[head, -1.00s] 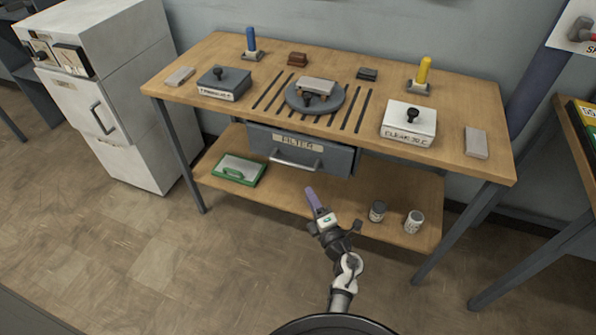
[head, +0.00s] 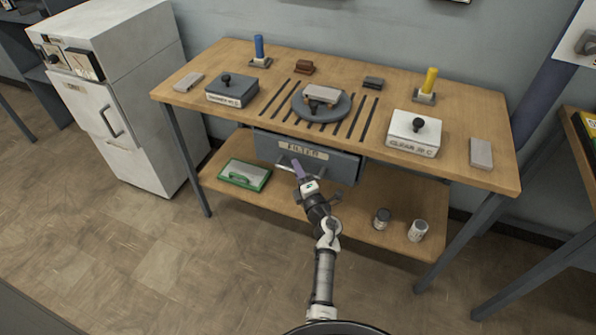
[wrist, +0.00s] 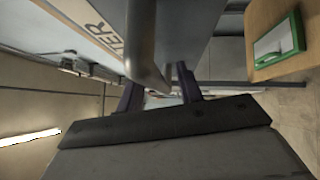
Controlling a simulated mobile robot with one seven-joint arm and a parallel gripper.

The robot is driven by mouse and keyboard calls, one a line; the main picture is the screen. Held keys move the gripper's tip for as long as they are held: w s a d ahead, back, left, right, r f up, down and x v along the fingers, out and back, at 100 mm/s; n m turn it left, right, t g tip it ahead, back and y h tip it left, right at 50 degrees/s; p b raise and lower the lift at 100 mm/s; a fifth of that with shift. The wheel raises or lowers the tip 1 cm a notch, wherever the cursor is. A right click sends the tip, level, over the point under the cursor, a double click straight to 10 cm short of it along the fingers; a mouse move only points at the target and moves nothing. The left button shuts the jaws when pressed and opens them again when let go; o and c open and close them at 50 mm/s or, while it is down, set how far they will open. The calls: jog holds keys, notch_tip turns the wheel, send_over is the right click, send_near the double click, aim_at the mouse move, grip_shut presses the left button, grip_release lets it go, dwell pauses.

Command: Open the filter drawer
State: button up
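The filter drawer (head: 338,168) is a dark grey box front with a "FILTER" label, hung under the tabletop. No gap shows it pulled out. Its pale bar handle (head: 283,162) is partly hidden by my gripper (head: 298,168), which reaches it from the front. In the wrist view the handle (wrist: 143,45) runs down towards the space between the two dark purple fingers of my gripper (wrist: 160,88). The fingers are apart, one on either side of the bar's near end. Whether they touch the bar cannot be told. Part of the label shows on the drawer front (wrist: 95,20).
The wooden workbench (head: 455,150) holds several blocks, boxes and stamps. On its lower shelf lie a green-framed tray (head: 244,175) and two small jars (head: 382,218). A white cabinet (head: 110,90) stands at left. Floor in front is clear.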

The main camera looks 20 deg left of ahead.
grip_shut()
dwell(0.3)
